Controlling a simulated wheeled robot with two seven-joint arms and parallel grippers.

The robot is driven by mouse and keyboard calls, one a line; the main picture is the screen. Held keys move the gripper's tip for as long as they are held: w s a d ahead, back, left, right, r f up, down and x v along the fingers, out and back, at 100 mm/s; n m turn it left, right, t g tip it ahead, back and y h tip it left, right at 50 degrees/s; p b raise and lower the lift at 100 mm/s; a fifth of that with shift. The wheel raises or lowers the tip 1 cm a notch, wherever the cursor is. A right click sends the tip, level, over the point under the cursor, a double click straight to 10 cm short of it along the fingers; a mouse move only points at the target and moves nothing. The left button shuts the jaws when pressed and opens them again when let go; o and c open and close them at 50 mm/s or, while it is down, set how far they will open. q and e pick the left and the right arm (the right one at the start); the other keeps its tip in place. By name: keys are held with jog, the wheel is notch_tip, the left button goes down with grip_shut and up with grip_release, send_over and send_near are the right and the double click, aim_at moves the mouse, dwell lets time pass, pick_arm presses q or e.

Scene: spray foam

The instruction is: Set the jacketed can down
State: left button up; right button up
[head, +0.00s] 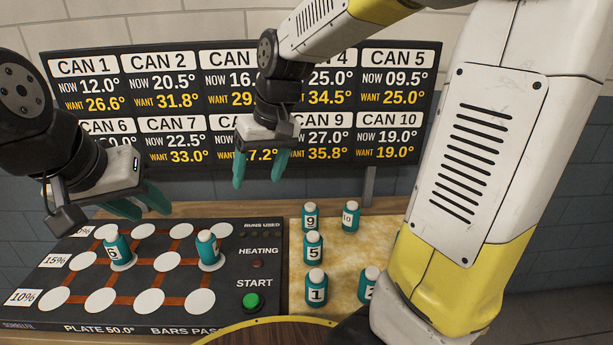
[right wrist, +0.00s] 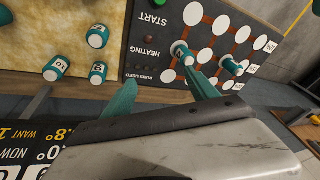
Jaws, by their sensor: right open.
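A teal-jacketed can (head: 207,248) with a white cap stands upright on a white disc at the right of the dark heating plate (head: 215,322). It also shows in the right wrist view (right wrist: 182,52), close to one fingertip; its number is not readable. Another jacketed can, marked 6 (head: 117,248), stands on a disc further left. My right gripper (head: 261,175) is open and empty, above and behind the plate's right edge, apart from the cans. My left gripper (head: 146,208) has its fingers apart and looks empty, above the plate's back left.
Several jacketed cans, among them 9 (head: 310,217), 10 (head: 350,216), 5 (head: 313,250) and 1 (head: 316,288), stand on the tan mat (head: 285,262) right of the plate. A green START button (head: 251,301) is near. A temperature board (head: 170,88) stands behind. Most discs are bare.

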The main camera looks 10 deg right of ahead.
jog(key=s+d+r+m+t, duration=0.3)
jog(key=s+d, duration=0.7)
jog(key=s, duration=0.2)
jog(key=shift+s+r+t+h, duration=0.3)
jog(key=shift+t, duration=0.1)
jog(key=shift+a, duration=0.15)
